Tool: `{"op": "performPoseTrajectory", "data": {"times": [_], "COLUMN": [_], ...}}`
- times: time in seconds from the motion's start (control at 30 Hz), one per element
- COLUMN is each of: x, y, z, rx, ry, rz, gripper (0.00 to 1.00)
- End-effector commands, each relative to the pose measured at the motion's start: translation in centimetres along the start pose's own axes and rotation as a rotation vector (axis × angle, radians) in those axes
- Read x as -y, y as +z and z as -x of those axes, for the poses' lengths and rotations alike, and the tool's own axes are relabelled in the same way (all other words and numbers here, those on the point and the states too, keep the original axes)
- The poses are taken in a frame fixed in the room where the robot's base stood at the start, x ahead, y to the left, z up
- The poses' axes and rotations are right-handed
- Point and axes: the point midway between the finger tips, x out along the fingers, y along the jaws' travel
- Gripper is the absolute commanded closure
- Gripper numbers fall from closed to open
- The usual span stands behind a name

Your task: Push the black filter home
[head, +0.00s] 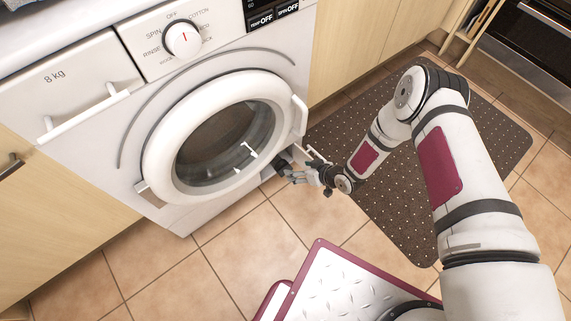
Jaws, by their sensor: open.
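The black filter (281,165) shows as a small dark shape at the lower right corner of the white washing machine's front. My gripper (293,173) is just right of it and points left at it, with its fingers apart. Its fingers partly cover the filter. I cannot tell whether the fingers touch the filter or how far it stands out of its hole. The washing machine (78,127) has its round door (162,160) shut.
A thin white edge (316,154), perhaps an open flap, stands beside my gripper. A dark dotted mat (390,215) lies on the tiled floor (235,245) to the right. Wooden cabinets (350,45) and an oven (530,50) stand behind. Bare tiles lie in front of the machine.

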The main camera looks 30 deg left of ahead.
Motion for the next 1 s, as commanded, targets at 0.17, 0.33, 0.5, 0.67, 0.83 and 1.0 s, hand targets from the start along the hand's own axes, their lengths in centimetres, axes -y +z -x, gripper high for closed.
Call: {"op": "performPoseTrajectory", "data": {"times": [0.17, 0.33, 0.5, 0.67, 0.83, 1.0], "x": [0.1, 0.0, 0.0, 0.0, 0.0, 0.0], "y": [0.3, 0.3, 0.2, 0.1, 0.0, 0.0], "z": [-3.3, -6.7, -9.8, -11.8, -12.7, -12.8], "rx": [-0.001, -0.002, -0.003, -0.003, -0.002, -0.002], "ry": [-0.001, 0.0, 0.0, 0.0, 0.002, 0.002], "rz": [-0.002, -0.002, -0.004, -0.005, -0.007, -0.008], "gripper": [0.31, 0.31, 0.31, 0.31, 0.31, 0.31]}}
